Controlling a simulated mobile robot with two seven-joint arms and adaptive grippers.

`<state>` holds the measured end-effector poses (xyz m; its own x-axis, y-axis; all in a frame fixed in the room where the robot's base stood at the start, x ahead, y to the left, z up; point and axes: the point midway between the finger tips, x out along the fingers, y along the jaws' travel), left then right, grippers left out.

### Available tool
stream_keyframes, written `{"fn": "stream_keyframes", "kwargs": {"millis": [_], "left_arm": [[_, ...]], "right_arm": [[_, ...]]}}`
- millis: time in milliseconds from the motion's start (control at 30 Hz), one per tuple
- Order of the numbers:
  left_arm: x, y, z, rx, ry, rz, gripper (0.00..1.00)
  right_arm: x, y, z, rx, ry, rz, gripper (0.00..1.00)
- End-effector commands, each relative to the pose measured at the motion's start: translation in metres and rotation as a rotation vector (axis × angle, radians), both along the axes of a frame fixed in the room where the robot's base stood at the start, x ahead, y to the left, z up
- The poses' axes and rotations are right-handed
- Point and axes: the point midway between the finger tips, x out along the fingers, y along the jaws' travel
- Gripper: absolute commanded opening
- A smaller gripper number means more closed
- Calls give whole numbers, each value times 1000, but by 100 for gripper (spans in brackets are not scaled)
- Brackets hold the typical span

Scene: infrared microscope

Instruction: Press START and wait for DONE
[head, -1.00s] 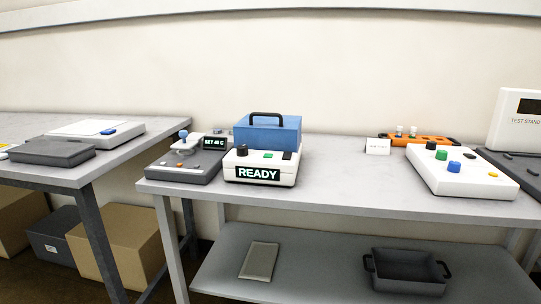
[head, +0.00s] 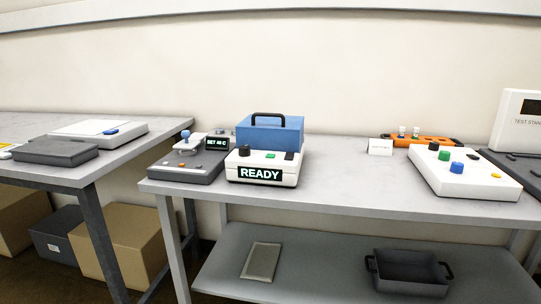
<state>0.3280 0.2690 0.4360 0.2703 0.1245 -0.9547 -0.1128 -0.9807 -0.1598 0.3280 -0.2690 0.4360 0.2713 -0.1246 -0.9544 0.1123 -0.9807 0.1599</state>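A white control box (head: 264,168) stands at the front of the middle table, left of its centre. Its front display (head: 261,174) reads READY. On its top are a green button (head: 271,156), a black knob (head: 244,151) and a dark switch (head: 290,156). No START label is legible on the buttons. DONE does not show on any display. Neither of my grippers is in view.
A grey device (head: 187,165) with a SET display stands left of the white box, and a blue case (head: 270,133) stands behind it. A white panel with knobs (head: 464,173) and an orange rack (head: 420,141) are at the right. Bare tabletop (head: 345,180) lies between.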

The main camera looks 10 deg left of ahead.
Motion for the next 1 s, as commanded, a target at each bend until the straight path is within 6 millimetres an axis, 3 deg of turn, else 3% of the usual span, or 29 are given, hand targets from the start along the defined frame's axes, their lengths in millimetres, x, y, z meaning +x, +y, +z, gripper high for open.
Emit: {"fn": "stream_keyframes", "kwargs": {"millis": [33, 200, 1000], "left_arm": [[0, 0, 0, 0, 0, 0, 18], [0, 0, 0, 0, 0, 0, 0], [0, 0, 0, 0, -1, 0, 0]], "right_arm": [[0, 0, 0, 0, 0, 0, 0], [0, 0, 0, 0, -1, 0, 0], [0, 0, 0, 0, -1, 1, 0]]}}
